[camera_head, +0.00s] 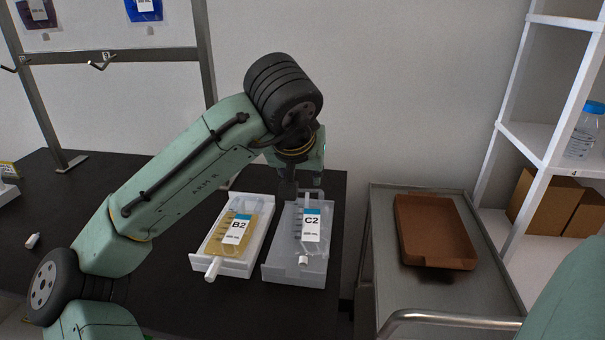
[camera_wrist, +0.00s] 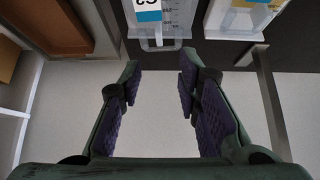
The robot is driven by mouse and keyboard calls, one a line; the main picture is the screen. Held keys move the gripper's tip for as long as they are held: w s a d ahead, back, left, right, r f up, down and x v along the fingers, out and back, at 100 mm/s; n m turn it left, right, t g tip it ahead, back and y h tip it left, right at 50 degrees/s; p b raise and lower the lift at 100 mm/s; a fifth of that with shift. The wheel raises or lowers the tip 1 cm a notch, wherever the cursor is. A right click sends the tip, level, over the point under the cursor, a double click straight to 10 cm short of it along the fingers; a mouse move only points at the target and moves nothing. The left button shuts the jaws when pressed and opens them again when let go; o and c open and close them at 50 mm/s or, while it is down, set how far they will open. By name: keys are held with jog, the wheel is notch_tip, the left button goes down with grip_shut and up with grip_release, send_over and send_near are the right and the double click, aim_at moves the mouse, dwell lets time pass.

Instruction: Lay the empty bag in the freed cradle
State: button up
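A clear, empty-looking bag labelled C2 (camera_head: 311,222) lies in the grey translucent right cradle (camera_head: 292,272) on the black table. Its white port points toward the front. A bag with yellow fluid labelled B2 (camera_head: 238,226) lies in the white left cradle (camera_head: 207,262), its white port over the front edge. My gripper (camera_head: 301,192) is at the back end of the right cradle. In the wrist view my gripper (camera_wrist: 158,74) has its fingers wide apart with nothing between them. The C2 label (camera_wrist: 148,13) shows beyond the fingertips there, upside down.
A steel cart (camera_head: 389,296) with a brown tray (camera_head: 434,229) stands to the right of the table. A metal rack (camera_head: 204,50) with hanging bags is at the back left, and its post shows in the wrist view (camera_wrist: 268,95). White shelves (camera_head: 537,142) stand at far right.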

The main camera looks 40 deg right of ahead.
jog(key=v, duration=1.2)
